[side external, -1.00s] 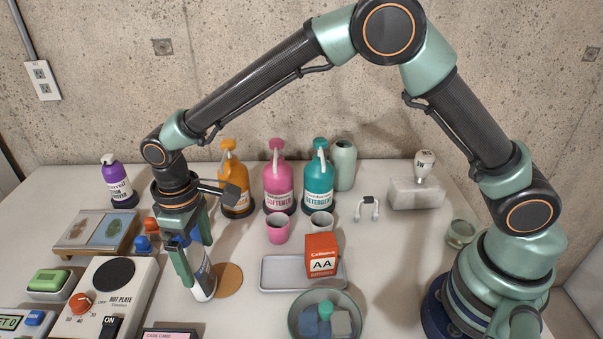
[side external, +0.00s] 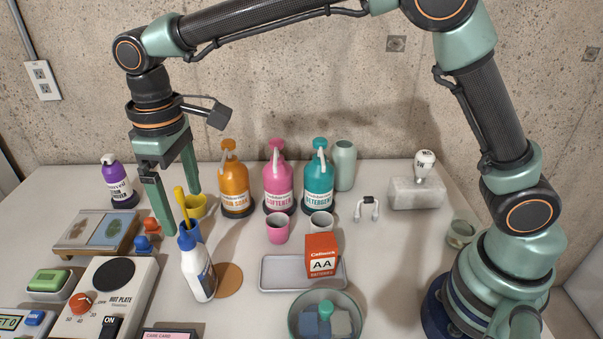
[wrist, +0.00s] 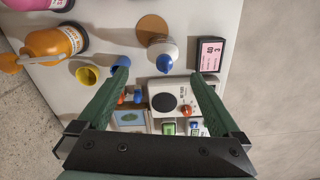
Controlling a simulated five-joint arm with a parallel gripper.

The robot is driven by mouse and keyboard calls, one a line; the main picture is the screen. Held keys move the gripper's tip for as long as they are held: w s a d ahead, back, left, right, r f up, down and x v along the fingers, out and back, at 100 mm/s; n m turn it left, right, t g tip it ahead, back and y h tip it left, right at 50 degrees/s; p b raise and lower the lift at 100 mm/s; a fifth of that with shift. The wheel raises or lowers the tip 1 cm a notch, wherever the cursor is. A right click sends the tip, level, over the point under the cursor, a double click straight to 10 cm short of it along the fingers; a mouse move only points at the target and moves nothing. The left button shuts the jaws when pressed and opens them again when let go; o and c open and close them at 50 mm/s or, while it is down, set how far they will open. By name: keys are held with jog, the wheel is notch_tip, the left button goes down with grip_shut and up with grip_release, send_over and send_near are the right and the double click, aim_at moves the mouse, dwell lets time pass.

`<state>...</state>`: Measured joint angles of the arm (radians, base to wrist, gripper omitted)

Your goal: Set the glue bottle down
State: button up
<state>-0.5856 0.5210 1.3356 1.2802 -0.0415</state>
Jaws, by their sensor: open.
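The glue bottle (side external: 199,275), white with a blue cap, stands upright on the white table (side external: 245,320), just left of a round cork disc (side external: 230,279). Whether its base touches the disc I cannot tell. It also shows from above in the wrist view (wrist: 162,49). My gripper (side external: 178,212) is open and empty above the bottle, its fingers spread wide and apart from it. In the wrist view my gripper (wrist: 160,77) has the bottle ahead, between the lines of the fingers.
A yellow cup (side external: 198,208) and a blue cup (wrist: 120,62) stand close behind the bottle. A hot plate (side external: 90,290) is to the left. A grey tray (side external: 280,274) with a red battery box (side external: 321,255) is to the right. Several pump bottles stand behind.

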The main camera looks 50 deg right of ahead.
jog(key=s+d+r+m+t, duration=0.15)
jog(key=d+r, duration=0.25)
jog(key=d, duration=0.4)
jog(key=s+d+r+m+t, duration=0.1)
jog(key=s+d+r+m, duration=0.15)
jog(key=d, duration=0.55)
jog(key=s+d+f+m+t, duration=0.1)
jog(key=s+d+m+t, duration=0.2)
jog(key=s+d, duration=0.5)
jog(key=d, duration=0.3)
jog(key=shift+f, duration=0.25)
